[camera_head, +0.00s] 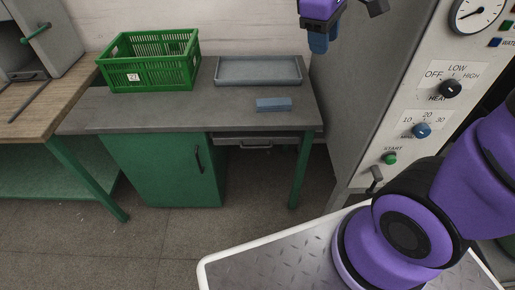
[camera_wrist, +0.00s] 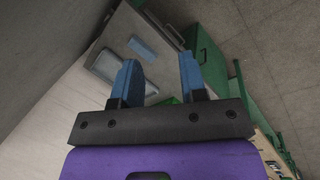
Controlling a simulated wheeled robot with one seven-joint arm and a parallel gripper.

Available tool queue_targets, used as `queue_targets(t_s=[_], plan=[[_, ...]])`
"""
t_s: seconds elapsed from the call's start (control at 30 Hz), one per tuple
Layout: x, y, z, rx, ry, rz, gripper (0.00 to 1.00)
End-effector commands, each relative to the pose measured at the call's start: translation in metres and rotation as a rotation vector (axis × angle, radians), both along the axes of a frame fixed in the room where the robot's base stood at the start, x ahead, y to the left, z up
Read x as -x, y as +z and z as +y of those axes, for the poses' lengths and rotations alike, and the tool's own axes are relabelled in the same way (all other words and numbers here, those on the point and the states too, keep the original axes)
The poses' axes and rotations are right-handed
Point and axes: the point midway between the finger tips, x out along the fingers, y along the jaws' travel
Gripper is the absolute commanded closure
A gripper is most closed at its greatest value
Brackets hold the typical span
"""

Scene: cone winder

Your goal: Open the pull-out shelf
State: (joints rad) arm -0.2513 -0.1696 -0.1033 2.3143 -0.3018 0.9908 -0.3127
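The pull-out shelf (camera_head: 228,140) is a thin grey front with a bar handle (camera_head: 256,146), just under the right part of the grey worktop (camera_head: 200,119). It looks pushed in, about level with the worktop's front edge. My gripper (camera_head: 319,42) hangs at the top of the head view, above and to the right of the worktop, well apart from the shelf. In the wrist view its two blue fingers (camera_wrist: 159,76) stand apart with nothing between them. The shelf is hard to make out in the wrist view.
A green crate (camera_head: 150,77), a grey tray (camera_head: 258,82) and a blue block (camera_head: 273,104) are on the worktop. A green cupboard door (camera_head: 160,172) is left of the shelf. A grey control cabinet (camera_head: 372,100) stands close on the right.

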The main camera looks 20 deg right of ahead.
Motion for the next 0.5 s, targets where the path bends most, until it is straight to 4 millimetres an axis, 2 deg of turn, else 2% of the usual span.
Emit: queue_targets(t_s=[0.03, 0.2, 0.5], plan=[[-0.012, -0.011, 0.004, 0.033, 0.050, 0.043, 0.61], [-0.048, -0.045, 0.014, 0.142, 0.214, 0.174, 0.61], [-0.102, -0.116, 0.037, 0.345, 0.512, 0.408, 0.61]])
